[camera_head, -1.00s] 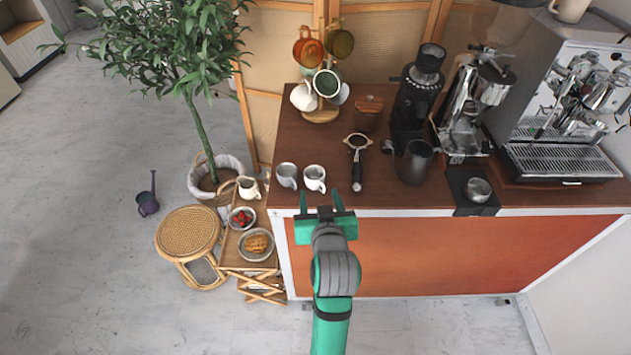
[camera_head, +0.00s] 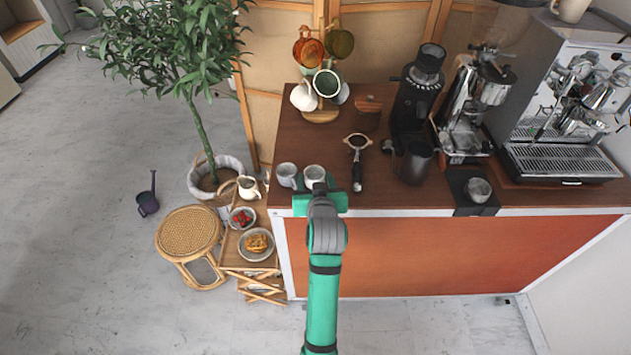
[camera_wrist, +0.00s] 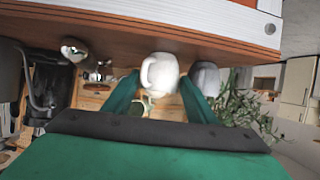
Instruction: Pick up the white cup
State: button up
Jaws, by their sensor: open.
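A white cup (camera_head: 315,173) stands upright near the front edge of the brown counter. My gripper (camera_head: 320,188) is at the counter's front edge, right up to this cup, and hides its lower front. In the wrist view, which appears upside down, the white cup (camera_wrist: 161,72) with its handle sits between the two open green fingers (camera_wrist: 158,86). I cannot tell whether the fingers touch it. A greyer cup (camera_head: 286,175) stands close on its left; it also shows in the wrist view (camera_wrist: 205,78), just beyond one finger.
A portafilter (camera_head: 357,160) lies just right of the white cup. A dark pitcher (camera_head: 416,163), grinder (camera_head: 418,95) and espresso machine (camera_head: 565,110) stand further right. A mug tree (camera_head: 321,116) with hanging cups stands behind. A low side table with a cream jug (camera_head: 248,187) is left.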

jog(key=c, duration=0.8)
jog(key=shift+o, duration=0.2)
jog(key=shift+r, duration=0.1)
